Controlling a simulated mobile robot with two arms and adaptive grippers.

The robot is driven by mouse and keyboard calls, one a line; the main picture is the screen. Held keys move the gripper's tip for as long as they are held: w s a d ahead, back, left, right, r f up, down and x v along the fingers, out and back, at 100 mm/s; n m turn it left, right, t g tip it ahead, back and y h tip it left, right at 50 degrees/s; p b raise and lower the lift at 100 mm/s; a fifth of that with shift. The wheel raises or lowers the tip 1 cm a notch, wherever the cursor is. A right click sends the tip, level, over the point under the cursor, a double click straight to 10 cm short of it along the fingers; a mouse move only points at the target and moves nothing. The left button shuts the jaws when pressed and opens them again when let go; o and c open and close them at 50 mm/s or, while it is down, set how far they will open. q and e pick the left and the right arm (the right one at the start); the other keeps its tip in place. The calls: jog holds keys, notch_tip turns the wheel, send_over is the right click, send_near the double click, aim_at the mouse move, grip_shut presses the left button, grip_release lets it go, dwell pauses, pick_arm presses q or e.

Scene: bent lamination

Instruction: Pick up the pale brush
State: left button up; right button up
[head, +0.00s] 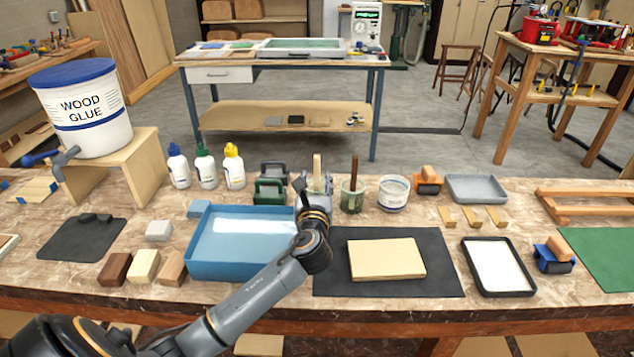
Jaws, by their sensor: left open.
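The pale brush (317,166) stands upright, its light wooden handle showing in the middle of the head view, behind my left gripper. Its lower part is hidden by the gripper. My left gripper (314,187) is open, with its fingers pointing away toward the handle. I cannot tell whether the handle is between the fingers or just beyond them. A dark-handled brush (354,168) stands in a greenish jar (352,197) just to the right. My right gripper is not in view.
A blue tray (195,255) lies under my left forearm. Green clamps (270,190) and glue bottles (234,168) stand left of the brush. A white tub (393,193) stands to the right. A pale board (386,259) lies on a black mat (440,277) in front.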

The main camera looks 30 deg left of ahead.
aim_at(317, 165)
pick_arm(q)
jog(key=x, duration=0.4)
jog(key=shift+f, duration=0.15)
jog(key=shift+w+a, duration=0.3)
jog(key=shift+w, duration=0.15)
jog(key=x, duration=0.3)
jog(key=shift+w+a+f, duration=0.1)
jog(key=shift+w+f, duration=0.1)
jog(key=shift+f, duration=0.05)
jog(key=shift+w+a+f, duration=0.1)
jog(key=shift+w+a, duration=0.15)
jog(key=shift+w, duration=0.2)
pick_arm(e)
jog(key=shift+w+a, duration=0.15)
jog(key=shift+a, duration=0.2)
pick_arm(q)
jog(key=shift+s, duration=0.1)
grip_shut()
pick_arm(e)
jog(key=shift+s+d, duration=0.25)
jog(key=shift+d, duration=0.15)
